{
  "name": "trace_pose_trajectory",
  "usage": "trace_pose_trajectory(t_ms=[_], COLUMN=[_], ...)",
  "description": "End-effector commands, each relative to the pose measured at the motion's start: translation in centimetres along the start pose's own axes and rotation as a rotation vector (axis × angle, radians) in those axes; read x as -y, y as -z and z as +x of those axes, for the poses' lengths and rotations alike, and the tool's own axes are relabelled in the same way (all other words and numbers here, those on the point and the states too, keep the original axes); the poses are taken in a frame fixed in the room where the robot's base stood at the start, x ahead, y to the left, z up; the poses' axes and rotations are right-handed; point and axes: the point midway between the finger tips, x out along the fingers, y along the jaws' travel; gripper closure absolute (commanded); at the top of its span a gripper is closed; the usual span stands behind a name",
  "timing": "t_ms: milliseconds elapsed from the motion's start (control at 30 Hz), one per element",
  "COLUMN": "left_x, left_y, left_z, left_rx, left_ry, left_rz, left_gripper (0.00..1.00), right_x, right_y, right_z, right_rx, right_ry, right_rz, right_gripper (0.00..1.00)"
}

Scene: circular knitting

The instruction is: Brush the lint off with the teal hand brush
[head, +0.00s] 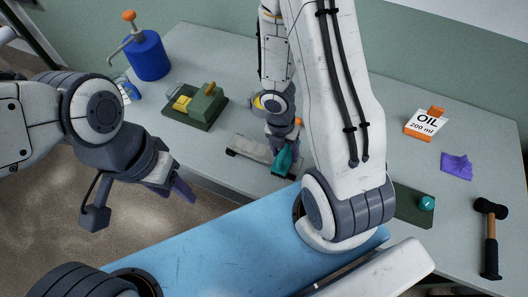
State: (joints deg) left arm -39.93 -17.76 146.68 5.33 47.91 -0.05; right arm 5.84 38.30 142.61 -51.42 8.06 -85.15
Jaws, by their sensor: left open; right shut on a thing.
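The teal hand brush (284,161) is in my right gripper (284,140), which is shut on it. The brush points down at the right part of a flat grey metal plate (248,150) on the table; I cannot tell whether it touches the plate. My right arm hides part of the area around it. No lint can be made out at this size. My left gripper (172,184) is open and empty, over the floor in front of the table's left edge.
On the grey table (222,60) stand a blue pump can (148,57), a green block device (203,104) and an orange-and-white oil box (424,124). A purple cloth (457,166), a teal knob (426,203) on a green plate and a hammer (490,240) lie at right.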

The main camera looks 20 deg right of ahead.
Motion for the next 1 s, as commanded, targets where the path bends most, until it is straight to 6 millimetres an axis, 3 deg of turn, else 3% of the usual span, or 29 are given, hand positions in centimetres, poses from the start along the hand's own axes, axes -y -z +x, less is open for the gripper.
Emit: trace_pose_trajectory(t_ms=[167, 500, 667, 967, 1000], left_x=[-0.1, -0.3, -0.3, -0.3, -0.3], left_y=[0.1, 0.2, 0.2, 0.2, 0.2], left_z=[-1.1, -4.3, -4.6, -4.0, -4.0], left_rx=[0.000, 0.000, 0.000, 0.000, 0.000], left_ry=[0.000, 0.000, 0.000, 0.000, 0.000], left_rz=[0.000, 0.000, 0.000, 0.000, 0.000], left_gripper=[0.50, 0.50, 0.50, 0.50, 0.50], right_x=[-0.8, -4.4, -5.1, -4.7, -4.7], right_y=[0.0, 0.0, 0.0, 0.0, 0.0], right_z=[-0.4, -0.8, -0.5, -0.3, -0.3], right_rx=[-0.001, 0.000, 0.000, 0.000, 0.000], right_ry=[0.001, -0.001, -0.003, -0.002, -0.002], right_rz=[-0.003, -0.003, -0.001, -0.001, -0.001], right_gripper=[1.00, 1.00, 1.00, 1.00, 0.52])
